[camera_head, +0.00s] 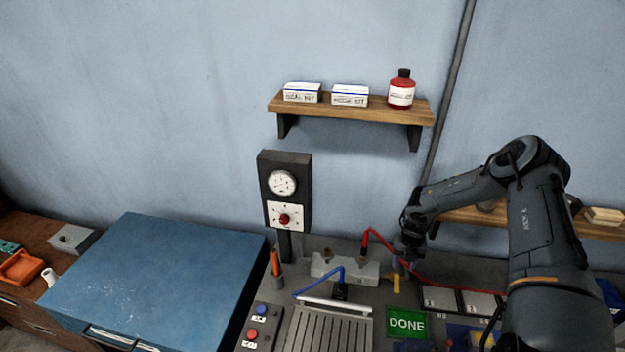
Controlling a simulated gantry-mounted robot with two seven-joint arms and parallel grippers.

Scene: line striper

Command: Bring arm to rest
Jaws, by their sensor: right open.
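My right arm comes in from the right side and bends down to the workbench. My right gripper (403,264) is over the back of the bench, right of a grey manifold block (345,268) and just above a small yellow handle (396,284). The gripper is small and dark here. It is open, and I see nothing held in it. I cannot tell whether it touches the yellow handle or the red hose (376,238) beside it. My left arm and gripper are not in view.
A green DONE sign (406,323), a ribbed plate (329,330) and a button box (257,326) are on the bench. A gauge post (284,190) stands behind. A wooden shelf (350,108) holds boxes and a red bottle. The blue cabinet top (155,280) at left is clear.

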